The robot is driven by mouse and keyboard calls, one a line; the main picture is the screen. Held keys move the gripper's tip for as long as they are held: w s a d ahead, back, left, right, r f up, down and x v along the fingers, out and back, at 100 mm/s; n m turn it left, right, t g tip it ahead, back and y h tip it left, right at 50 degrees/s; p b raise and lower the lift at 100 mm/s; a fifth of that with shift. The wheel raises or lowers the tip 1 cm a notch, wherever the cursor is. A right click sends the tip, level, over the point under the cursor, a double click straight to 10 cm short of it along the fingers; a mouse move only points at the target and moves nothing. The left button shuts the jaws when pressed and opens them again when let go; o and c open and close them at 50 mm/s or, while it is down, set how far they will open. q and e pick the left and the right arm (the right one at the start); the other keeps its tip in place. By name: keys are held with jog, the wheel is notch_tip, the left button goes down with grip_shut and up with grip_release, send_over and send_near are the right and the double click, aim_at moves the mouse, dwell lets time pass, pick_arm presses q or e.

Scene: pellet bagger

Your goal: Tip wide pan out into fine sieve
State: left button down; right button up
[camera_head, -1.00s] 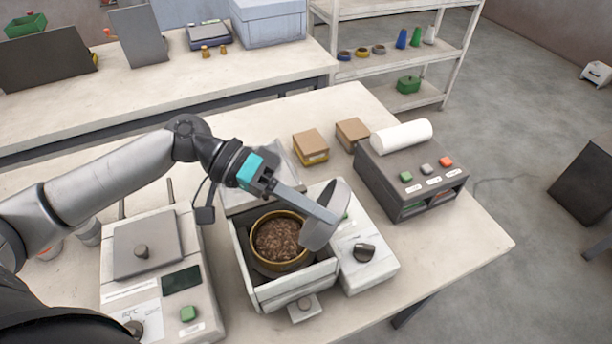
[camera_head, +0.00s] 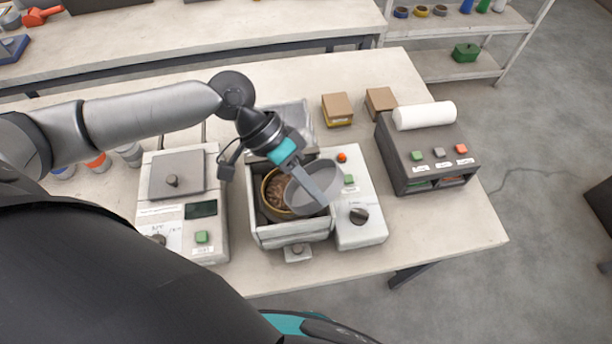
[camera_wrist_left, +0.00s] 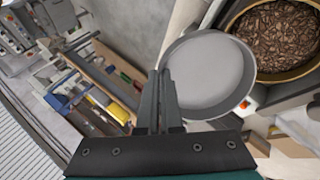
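The wide pan (camera_head: 330,178) is a shallow grey round dish, and its inside looks bare in the left wrist view (camera_wrist_left: 210,72). My left gripper (camera_head: 318,192) is shut on its rim; the dark fingers (camera_wrist_left: 160,100) lie close together at the pan's edge. The pan hangs tilted over the right part of the fine sieve. The fine sieve (camera_head: 265,198) has a brass-coloured rim and sits in an open white box. Brown pellets lie in it and show clearly in the left wrist view (camera_wrist_left: 275,38). The pan and finger hide its right side. My right gripper is not in view.
The white box (camera_head: 292,232) has a raised lid behind it and a control panel (camera_head: 360,230) at its right. A scale (camera_head: 180,205) stands to the left. Two cardboard boxes (camera_head: 337,108) and a grey sealer (camera_head: 430,155) with a white roll stand to the right.

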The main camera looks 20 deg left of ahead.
pick_arm(q)
jog(key=shift+d+f+y+p, duration=0.2)
jog(key=shift+d+y+p, duration=0.1)
jog(key=shift+d+y, duration=0.4)
jog(key=d+f+y+p, duration=0.4)
jog(key=d+y+p, duration=0.1)
jog(key=d+p, duration=0.1)
jog(key=shift+s+d+t, duration=0.3)
jog(key=shift+s+d, duration=0.05)
jog(key=shift+s, duration=0.05)
jog(key=shift+s, duration=0.1)
